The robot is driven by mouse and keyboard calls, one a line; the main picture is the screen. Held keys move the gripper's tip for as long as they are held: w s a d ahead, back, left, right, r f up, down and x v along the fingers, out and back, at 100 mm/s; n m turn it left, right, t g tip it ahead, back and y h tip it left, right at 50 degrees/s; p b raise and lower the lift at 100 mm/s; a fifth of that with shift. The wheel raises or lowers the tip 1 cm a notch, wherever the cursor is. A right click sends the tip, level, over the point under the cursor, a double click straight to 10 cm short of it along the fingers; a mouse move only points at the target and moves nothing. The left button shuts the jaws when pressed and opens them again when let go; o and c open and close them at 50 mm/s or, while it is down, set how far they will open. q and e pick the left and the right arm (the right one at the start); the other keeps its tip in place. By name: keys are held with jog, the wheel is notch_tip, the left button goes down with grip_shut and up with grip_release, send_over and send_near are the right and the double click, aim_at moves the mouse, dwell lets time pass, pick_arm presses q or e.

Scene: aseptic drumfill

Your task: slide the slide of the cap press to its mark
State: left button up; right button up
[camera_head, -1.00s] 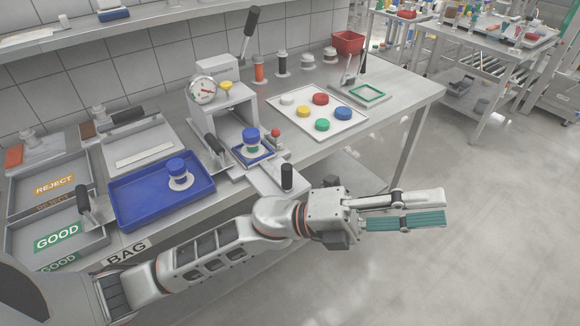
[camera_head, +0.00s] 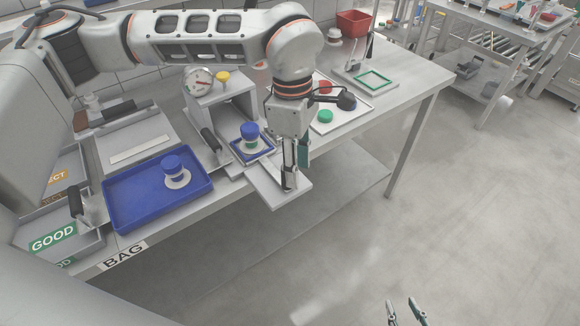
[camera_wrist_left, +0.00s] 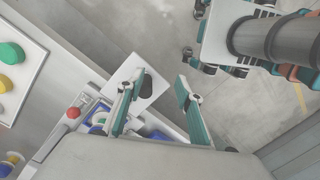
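The cap press (camera_head: 232,98), with a round gauge and a yellow knob on top, stands on the steel bench. Its flat slide (camera_head: 268,190) sticks out past the bench's front edge. A blue-capped jar (camera_head: 250,132) sits in the slide's blue nest (camera_head: 262,153), in front of the press. My left gripper (camera_head: 294,182) points down at the slide's outer end. In the left wrist view its fingers (camera_wrist_left: 160,102) are apart, with the black handle knob (camera_wrist_left: 146,85) showing between them, nearer the left finger. My right gripper (camera_head: 405,312) is open and empty at the bottom, away from the bench.
A blue tray (camera_head: 130,212) holding another blue-capped jar (camera_head: 173,170) lies left of the press. A tray of coloured caps (camera_head: 350,112) lies right, partly hidden by my left arm. A dark-handled lever (camera_head: 210,142) stands beside the press. The floor in front is clear.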

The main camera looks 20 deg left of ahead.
pick_arm(q)
jog(key=w+a, duration=0.1)
jog(key=w+a+r+y, duration=0.1)
jog(key=shift+a+r+t, duration=0.15)
jog(key=shift+a+t, duration=0.2)
jog(key=shift+t, duration=0.05)
jog(key=shift+w+a+f, duration=0.1)
jog(key=shift+f, duration=0.15)
jog(key=shift+f+p, duration=0.3)
jog(key=shift+f, duration=3.3)
grip_shut()
